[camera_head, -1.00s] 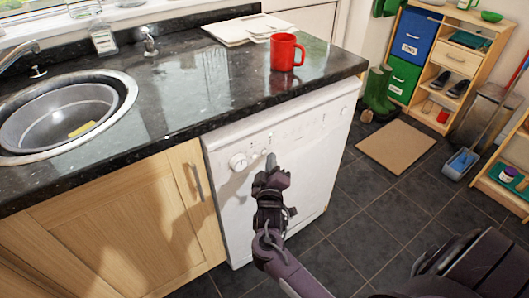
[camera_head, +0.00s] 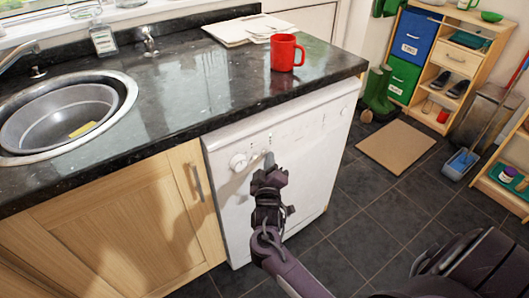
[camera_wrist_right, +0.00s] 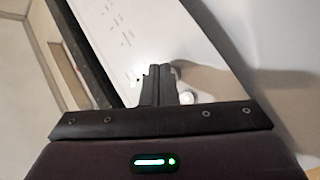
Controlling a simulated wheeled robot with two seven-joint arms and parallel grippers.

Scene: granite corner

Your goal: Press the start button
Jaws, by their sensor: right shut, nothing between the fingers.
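The white dishwasher (camera_head: 290,170) stands under the counter, its control panel along the top front. A round dial (camera_head: 238,162) sits at the panel's left, with small marks or buttons beside it too small to tell apart. My right gripper (camera_head: 269,160) is shut and empty, its fingertips at the panel just right of the dial. In the right wrist view the closed fingers (camera_wrist_right: 160,72) point at the white panel (camera_wrist_right: 125,35), with a round white knob or button (camera_wrist_right: 187,98) beside them. Contact cannot be told. The fingers hide part of the panel. My left gripper is not in view.
A red mug (camera_head: 284,53) and papers (camera_head: 247,30) lie on the dark granite counter (camera_head: 190,85), whose edge overhangs above my right gripper. A sink (camera_head: 122,95) is at the left. The tiled floor to the right is open around a brown mat (camera_head: 396,147).

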